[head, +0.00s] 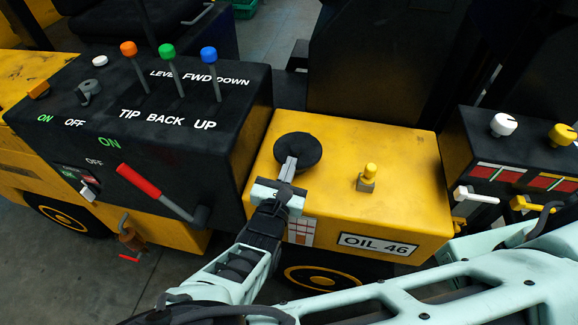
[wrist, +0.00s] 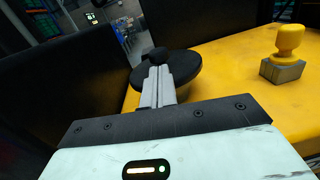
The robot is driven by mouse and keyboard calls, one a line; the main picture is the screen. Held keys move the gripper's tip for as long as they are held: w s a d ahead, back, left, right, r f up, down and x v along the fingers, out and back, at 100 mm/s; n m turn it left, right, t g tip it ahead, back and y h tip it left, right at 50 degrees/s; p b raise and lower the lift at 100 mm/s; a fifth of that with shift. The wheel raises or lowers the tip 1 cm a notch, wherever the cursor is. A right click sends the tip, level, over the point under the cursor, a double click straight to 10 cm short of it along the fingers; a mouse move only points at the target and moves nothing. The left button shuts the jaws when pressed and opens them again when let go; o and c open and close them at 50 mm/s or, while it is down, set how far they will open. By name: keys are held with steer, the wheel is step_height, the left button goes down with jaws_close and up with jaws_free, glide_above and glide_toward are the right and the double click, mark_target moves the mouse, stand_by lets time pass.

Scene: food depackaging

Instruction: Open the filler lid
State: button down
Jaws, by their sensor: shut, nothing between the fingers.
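The filler lid, a round black cap (head: 305,146), is on top of the yellow box labelled OIL 46 (head: 345,200), near its back left part. In the wrist view the lid (wrist: 187,70) is a dark disc straight ahead, partly behind the fingers. My gripper (head: 288,165) reaches in from the front. Its two grey fingers (wrist: 159,72) are together with nothing between them, their tips overlapping the near side of the lid in both views. I cannot tell whether they touch it. The lid's underside and any hinge are hidden.
A yellow knob on a grey base (head: 368,176) stands right of the lid. A black lever panel (head: 140,100) with a red-handled lever (head: 140,181) is at left. A black panel with white and yellow knobs (head: 515,150) is at right. A dark upright surface (head: 365,65) stands behind.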

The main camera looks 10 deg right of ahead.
steer(key=shift+r+g+p, duration=0.3)
steer(key=shift+r+p, duration=0.2)
steer(key=shift+p, duration=0.25)
steer(key=shift+w+r+y+p, duration=0.1)
steer(key=shift+r+y+p, duration=0.25)
steer(key=shift+p, duration=0.35)
steer(key=r+g+p, duration=0.1)
steer(key=p, duration=0.1)
steer(key=w+r+g+y+p, duration=0.1)
steer(key=r+p, duration=0.1)
steer(key=p, duration=0.1)
steer(key=r+g+p, duration=0.1)
steer(key=r+p, duration=0.1)
steer(key=shift+w+d+g+y+p, duration=0.25)
steer(key=shift+d+g+p, duration=0.05)
steer(key=shift+d, duration=0.1)
steer(key=w+d+r+g+y+p, duration=0.1)
steer(key=w+d+r+g+p, duration=0.1)
steer(key=w, duration=0.6)
steer(key=w+d+r+g+y+p, duration=0.1)
steer(key=w+d+r+g+p, duration=0.2)
steer(key=w, duration=0.5)
steer(key=shift+d+n+g+y, duration=0.3)
steer(key=shift+d+g, duration=0.1)
steer(key=shift+d, duration=0.3)
steer(key=shift+r, duration=0.1)
